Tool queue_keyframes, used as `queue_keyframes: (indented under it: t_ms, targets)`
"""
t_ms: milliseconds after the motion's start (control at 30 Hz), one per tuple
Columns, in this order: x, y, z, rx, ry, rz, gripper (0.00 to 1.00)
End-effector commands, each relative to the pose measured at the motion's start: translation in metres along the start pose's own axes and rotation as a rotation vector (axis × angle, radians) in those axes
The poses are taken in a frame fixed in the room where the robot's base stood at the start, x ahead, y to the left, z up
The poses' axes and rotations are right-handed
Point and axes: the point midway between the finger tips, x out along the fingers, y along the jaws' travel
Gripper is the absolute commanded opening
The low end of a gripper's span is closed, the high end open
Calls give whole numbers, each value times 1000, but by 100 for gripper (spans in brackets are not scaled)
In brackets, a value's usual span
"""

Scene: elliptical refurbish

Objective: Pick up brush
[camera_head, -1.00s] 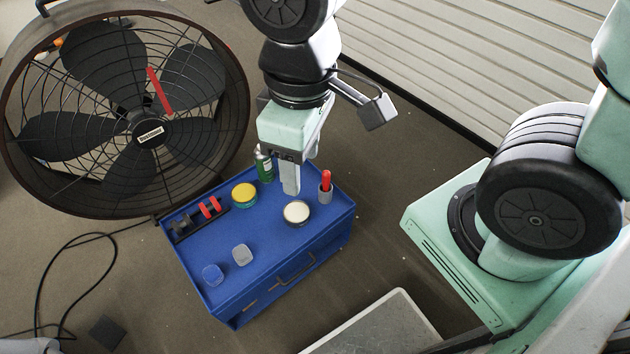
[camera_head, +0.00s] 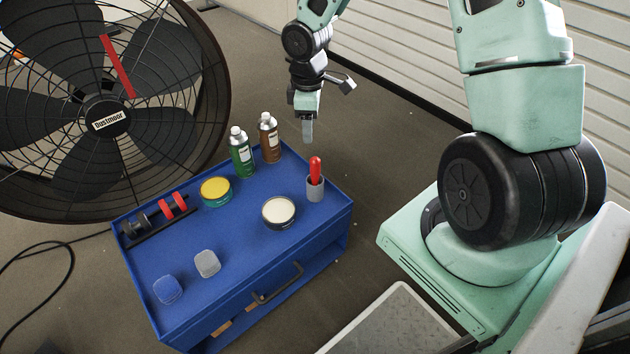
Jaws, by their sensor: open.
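A red-handled tool (camera_head: 316,167), which looks like the brush, stands upright in a small grey cup (camera_head: 315,188). The cup sits at the right back corner of the blue cart's top (camera_head: 235,240). Only the red handle shows; its lower end is hidden in the cup. My gripper (camera_head: 308,132) hangs pointing down, behind and above the cup, apart from it in the picture. The gripper is open and holds nothing I can see. The gap between its fingers is not clear from this side.
On the cart stand a green bottle (camera_head: 241,155), a brown bottle (camera_head: 269,140), a yellow tin (camera_head: 215,190), a white-topped tin (camera_head: 279,211), a rack with red and black pieces (camera_head: 160,218), a grey pad (camera_head: 207,263) and a blue pad (camera_head: 168,289). A large fan (camera_head: 105,115) stands at left.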

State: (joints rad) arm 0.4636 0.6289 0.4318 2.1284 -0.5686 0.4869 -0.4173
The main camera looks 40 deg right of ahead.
Motion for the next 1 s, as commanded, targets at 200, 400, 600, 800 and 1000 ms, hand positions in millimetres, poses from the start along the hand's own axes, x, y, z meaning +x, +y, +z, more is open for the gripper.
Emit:
queue_keyframes:
  t_ms: [200,400,600,800,1000]
  targets:
    - [53,-1,1,0,-2,-3,52]
    - [87,-1,1,2,-2,-2,52]
    - [98,0,1,2,-1,-1,52]
    - [114,2,8,5,-2,-2,52]
    - [144,4,15,1,-1,-2,52]
